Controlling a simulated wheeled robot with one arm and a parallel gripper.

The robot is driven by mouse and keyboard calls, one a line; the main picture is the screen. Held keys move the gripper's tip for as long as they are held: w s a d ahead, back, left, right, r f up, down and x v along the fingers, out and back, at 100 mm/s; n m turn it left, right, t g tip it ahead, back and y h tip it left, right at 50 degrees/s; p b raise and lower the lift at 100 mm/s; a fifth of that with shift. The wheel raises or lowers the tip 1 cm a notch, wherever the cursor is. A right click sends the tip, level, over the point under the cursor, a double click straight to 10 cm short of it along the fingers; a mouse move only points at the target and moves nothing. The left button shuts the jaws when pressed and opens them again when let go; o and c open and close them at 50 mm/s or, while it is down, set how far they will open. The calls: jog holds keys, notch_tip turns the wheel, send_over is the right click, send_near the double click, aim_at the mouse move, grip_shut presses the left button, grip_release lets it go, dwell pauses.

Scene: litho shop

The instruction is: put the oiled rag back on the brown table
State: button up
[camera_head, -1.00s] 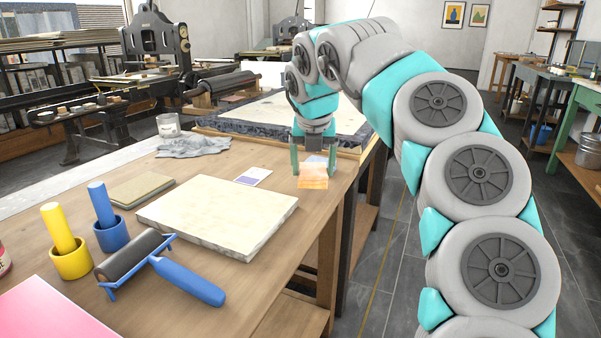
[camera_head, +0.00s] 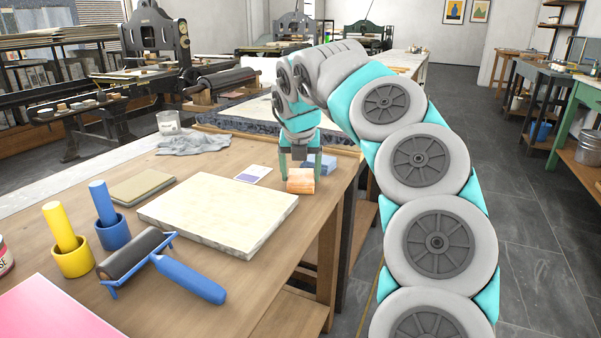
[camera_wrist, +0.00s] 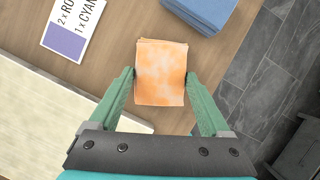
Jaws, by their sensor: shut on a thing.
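The oiled rag, an orange, pale-blotched folded cloth (camera_head: 300,181), is between the fingers of my gripper (camera_head: 300,172) at the right end of the brown table (camera_head: 215,275). In the wrist view the rag (camera_wrist: 161,75) fills the space between the two green fingers of my gripper (camera_wrist: 161,80), which touch its sides. Brown tabletop shows around it. I cannot tell whether its underside rests on the wood or is slightly above it.
A folded blue cloth (camera_head: 325,163) lies just behind the rag. A printed card (camera_head: 252,174) and a pale stone slab (camera_head: 220,212) lie to the left. A blue-handled roller (camera_head: 150,262) is nearer. The table's right edge is close, with floor beyond.

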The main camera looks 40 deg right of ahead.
jog(key=shift+f, duration=0.1)
jog(key=o, duration=1)
jog(key=v, duration=1.2)
